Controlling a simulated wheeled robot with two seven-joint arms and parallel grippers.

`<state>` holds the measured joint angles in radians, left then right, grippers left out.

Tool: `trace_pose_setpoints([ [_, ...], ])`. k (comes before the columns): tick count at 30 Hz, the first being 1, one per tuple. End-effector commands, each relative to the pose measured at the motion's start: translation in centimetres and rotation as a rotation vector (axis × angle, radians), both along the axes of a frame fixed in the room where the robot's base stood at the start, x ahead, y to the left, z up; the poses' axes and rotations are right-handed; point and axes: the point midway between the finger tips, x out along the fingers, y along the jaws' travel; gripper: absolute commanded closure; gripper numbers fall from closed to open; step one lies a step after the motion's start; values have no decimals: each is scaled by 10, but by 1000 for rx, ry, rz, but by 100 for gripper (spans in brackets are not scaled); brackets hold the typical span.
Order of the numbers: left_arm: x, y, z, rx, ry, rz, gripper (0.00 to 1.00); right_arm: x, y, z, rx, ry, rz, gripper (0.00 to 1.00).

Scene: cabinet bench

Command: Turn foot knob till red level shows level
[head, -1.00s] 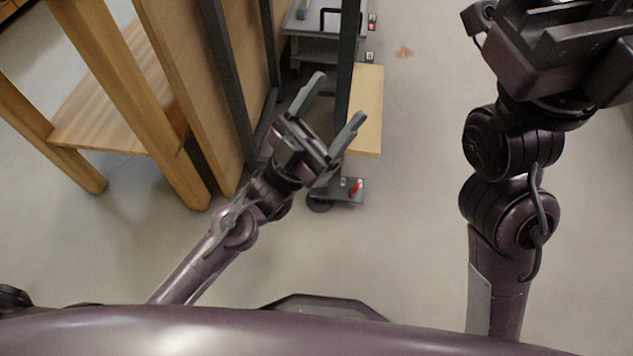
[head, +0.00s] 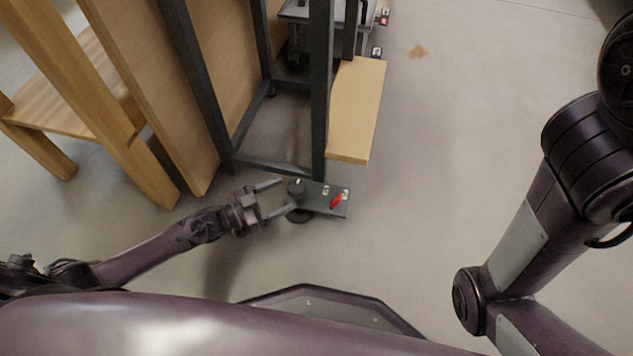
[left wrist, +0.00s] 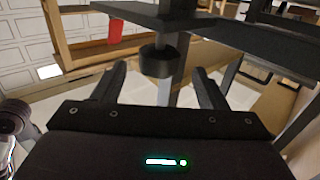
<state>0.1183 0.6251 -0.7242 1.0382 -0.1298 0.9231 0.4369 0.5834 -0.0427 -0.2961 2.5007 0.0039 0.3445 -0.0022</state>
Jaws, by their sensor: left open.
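In the head view a dark bracket plate (head: 319,199) sticks out at the frame's foot and carries a red level pointer (head: 337,201), which lies slanted beside small marks. A round dark cap (head: 297,187) is on the plate's left end, and a dark foot disc (head: 300,217) shows below. In the left wrist view a black foot knob (left wrist: 161,62) sits on a grey upright shaft under a dark plate (left wrist: 140,12). My left gripper (head: 286,195) is open, its fingers on either side of the knob, with gaps showing. My right gripper is out of view.
A dark metal frame (head: 320,100) with a pale wooden shelf (head: 356,110) stands just behind the bracket. A wooden bench (head: 115,125) is at the left. A grey wheeled unit stands at the back. The floor (head: 450,150) to the right is clear.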

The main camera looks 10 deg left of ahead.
Motion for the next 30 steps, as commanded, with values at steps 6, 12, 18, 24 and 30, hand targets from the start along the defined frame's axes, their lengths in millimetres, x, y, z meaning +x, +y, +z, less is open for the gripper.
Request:
trace_pose_setpoints([
  [6,23,-29,-2,-5,-4,-3,34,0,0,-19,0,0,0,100],
  [12,40,-50,0,-4,-5,-2,34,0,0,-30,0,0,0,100],
  [18,45,-56,1,-3,-3,-1,34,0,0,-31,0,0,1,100],
  [24,45,-56,2,-3,-3,-1,35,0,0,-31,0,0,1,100],
  [30,45,-56,2,-3,-3,-1,61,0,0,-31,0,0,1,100],
])
